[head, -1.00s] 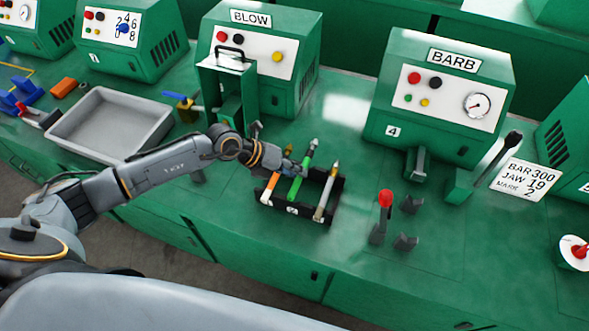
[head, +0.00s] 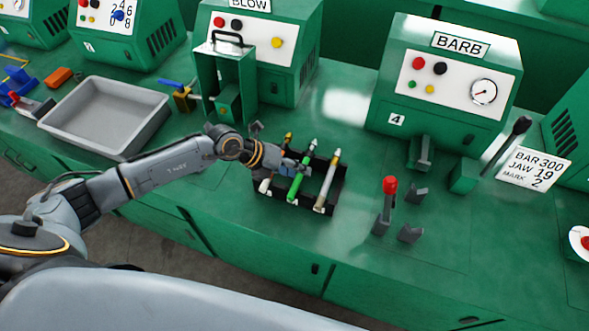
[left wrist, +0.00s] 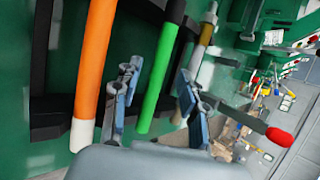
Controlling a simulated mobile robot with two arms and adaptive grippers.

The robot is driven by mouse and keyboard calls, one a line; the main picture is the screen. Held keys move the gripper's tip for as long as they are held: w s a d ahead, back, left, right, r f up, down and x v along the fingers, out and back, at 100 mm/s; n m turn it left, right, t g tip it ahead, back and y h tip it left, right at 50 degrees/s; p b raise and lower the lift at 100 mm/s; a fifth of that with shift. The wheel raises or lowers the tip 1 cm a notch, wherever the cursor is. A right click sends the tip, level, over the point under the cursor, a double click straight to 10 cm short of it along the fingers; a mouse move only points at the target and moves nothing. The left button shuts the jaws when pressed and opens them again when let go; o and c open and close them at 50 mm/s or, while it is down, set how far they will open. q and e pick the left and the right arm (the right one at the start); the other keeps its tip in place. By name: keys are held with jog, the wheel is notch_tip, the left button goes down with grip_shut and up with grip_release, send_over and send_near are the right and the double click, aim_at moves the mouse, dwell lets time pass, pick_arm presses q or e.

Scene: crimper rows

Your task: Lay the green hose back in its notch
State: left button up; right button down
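The green hose (head: 298,183) lies tilted across the black rack (head: 277,199), between the other two hoses. Its pale fitting points to the back. My left gripper (head: 288,167) is down at the rack. In the left wrist view its two fingers (left wrist: 158,92) stand apart on either side of the green hose (left wrist: 160,75), with gaps showing beside it. The gripper looks open around the hose. The notch under the green hose is hidden, so I cannot tell how fully the hose sits in it. My right gripper is out of view.
An orange hose (left wrist: 93,65) lies left of the green one, and a whitish hose (head: 327,186) lies right. A red-knobbed lever (head: 389,187) stands right of the rack. A grey tray (head: 85,110) is at left. The BARB machine (head: 440,85) stands behind.

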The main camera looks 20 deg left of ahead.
pick_arm(q)
jog(key=v, duration=1.2)
dwell(0.4)
